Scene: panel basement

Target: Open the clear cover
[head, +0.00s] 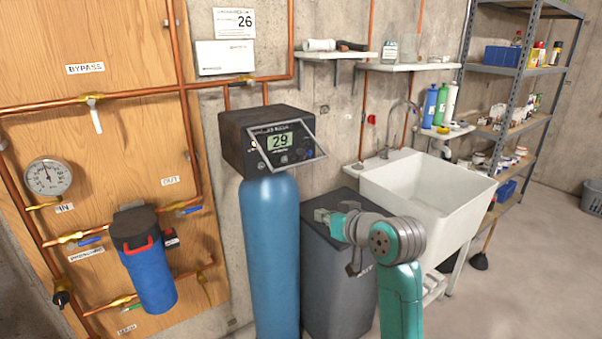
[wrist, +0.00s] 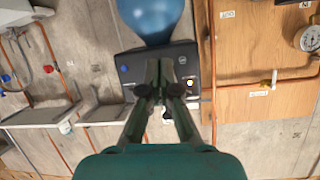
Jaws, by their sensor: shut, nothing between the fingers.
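The clear cover (head: 308,160) is a thin pale-edged pane on the front of the black control head (head: 240,150), in front of the display reading 29. Its outline looks slanted against the face; I cannot tell how far it stands off. The head sits on a tall blue tank (head: 271,250). My gripper (head: 322,215) is shut and empty, to the right of and below the cover, apart from it in the head view. In the wrist view, which is upside down, my shut fingers (wrist: 160,75) overlap the control head (wrist: 128,68) and hide its middle; the cover is not clear there.
A dark grey cabinet (head: 318,275) stands right of the tank, beside a white sink (head: 425,195). Copper pipes, a gauge (head: 48,177) and a blue filter (head: 148,275) are on the wooden panel at left. Shelves (head: 335,56) hang above.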

